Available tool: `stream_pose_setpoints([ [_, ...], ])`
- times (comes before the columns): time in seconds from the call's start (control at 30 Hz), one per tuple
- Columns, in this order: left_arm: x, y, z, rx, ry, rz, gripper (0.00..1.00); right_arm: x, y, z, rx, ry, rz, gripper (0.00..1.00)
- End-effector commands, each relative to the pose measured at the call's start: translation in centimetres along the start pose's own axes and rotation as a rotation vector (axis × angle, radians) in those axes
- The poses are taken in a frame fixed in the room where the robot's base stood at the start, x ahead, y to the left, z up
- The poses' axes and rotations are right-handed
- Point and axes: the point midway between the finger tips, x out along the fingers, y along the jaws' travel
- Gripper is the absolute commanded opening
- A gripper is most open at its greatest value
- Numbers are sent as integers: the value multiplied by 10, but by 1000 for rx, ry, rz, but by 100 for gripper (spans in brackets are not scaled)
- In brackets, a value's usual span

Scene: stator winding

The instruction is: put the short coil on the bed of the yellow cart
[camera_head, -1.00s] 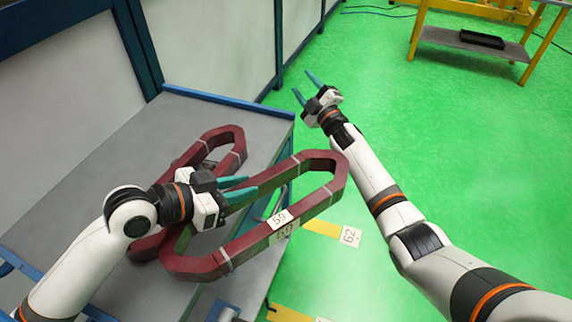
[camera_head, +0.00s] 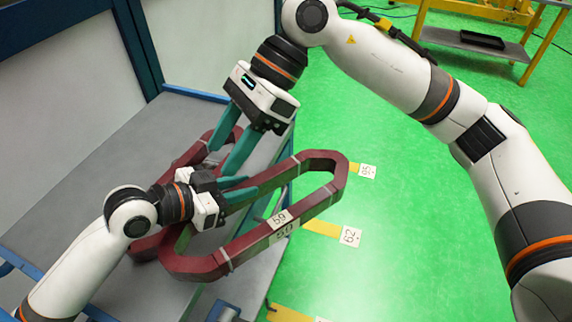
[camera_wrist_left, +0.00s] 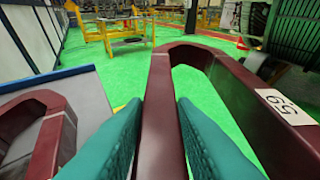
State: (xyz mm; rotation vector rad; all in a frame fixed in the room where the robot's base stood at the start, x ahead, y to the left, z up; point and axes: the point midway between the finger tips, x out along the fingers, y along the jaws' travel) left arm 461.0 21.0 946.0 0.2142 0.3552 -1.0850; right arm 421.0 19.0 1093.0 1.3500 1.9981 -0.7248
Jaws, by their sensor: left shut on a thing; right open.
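A dark red coil with a tag reading 59 (camera_head: 320,203) is in the head view, its far end beyond the bench edge over the green floor. My left gripper (camera_head: 248,187) is shut on its upper long side. The left wrist view shows the coil bar (camera_wrist_left: 160,125) between both teal fingers. My right gripper (camera_head: 222,158) is open, pointing down over the bench, its fingertips close to the coils; I cannot tell whether they touch. A second red coil (camera_head: 188,157) lies behind, partly hidden; it also shows in the left wrist view (camera_wrist_left: 38,130). I cannot tell which coil is shorter.
The grey bench (camera_head: 75,190) has a blue rim and stands by a panelled wall. A yellow-framed stand (camera_head: 533,55) with a grey shelf and black tray (camera_head: 482,40) is at top right; I cannot tell if it is the cart.

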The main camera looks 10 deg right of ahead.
Motion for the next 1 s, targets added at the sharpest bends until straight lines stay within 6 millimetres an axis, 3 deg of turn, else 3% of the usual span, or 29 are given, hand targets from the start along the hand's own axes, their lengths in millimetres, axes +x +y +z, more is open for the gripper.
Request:
stream_pose_setpoints([
  [0.1,-1,0,3,1,-7,0,0,1,-25,40,-120,-315,14,50],
  [0.3,-1,0,3,1,-7,0,0,-8,-40,75,-194,-563,19,50],
  [0.47,-1,0,3,0,-7,0,0,1,-41,86,-201,-591,17,50],
  [1.0,-1,0,3,0,-7,0,0,78,-34,135,-198,-584,17,50],
])
